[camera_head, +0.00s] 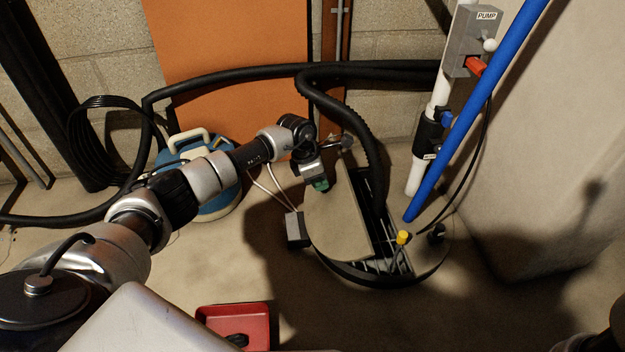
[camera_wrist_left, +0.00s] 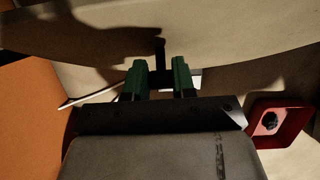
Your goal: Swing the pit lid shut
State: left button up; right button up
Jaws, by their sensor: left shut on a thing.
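The pit lid (camera_head: 338,227) is a beige, roughly half-round plate over the left part of the round pit (camera_head: 436,271). I cannot tell whether it lies fully flat. The pit's right part shows dark gaps and pale bars. My left gripper (camera_head: 320,185) is at the lid's far left edge, its green fingertips close together. The left wrist view shows these fingertips (camera_wrist_left: 160,78) shut on a small dark post or handle (camera_wrist_left: 160,50) by the lid's curved edge. The grip itself is partly hidden in shadow. My right gripper is not in view.
A black ribbed hose (camera_head: 368,135) drops into the pit. A yellow-capped piece (camera_head: 403,237) stands at its right. A blue pipe (camera_head: 470,120) and the pump switch box (camera_head: 468,45) are at right. A red tray (camera_head: 236,318) and a blue-white tank (camera_head: 207,203) are on the floor.

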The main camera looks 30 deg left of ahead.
aim_at(334, 183)
pick_arm(q)
jog(key=shift+w+d+f+b, duration=0.15)
jog(key=shift+w+d+b, duration=0.05)
jog(key=shift+w+d, duration=0.2)
jog(key=shift+w+d+f+b, duration=0.15)
jog(key=shift+w+d, duration=0.1)
jog(key=shift+d, duration=0.2)
jog(key=shift+w+d+f+b, duration=0.55)
jog(key=shift+d+f+b, duration=0.05)
jog(key=shift+d+f, duration=0.1)
jog(key=shift+w+d+f, duration=0.45)
jog(key=shift+w+d, duration=0.05)
jog(key=shift+d, duration=0.2)
jog(key=shift+w+d+f, duration=0.25)
jog(key=shift+d+f, duration=0.15)
jog(key=shift+f, duration=0.05)
jog(key=shift+w+d+f, duration=0.3)
jog(key=shift+d+f, duration=0.05)
jog(key=shift+f, duration=0.2)
jog(key=shift+w+d+f, duration=0.3)
jog(key=shift+d+f, duration=0.05)
jog(key=shift+f, duration=0.2)
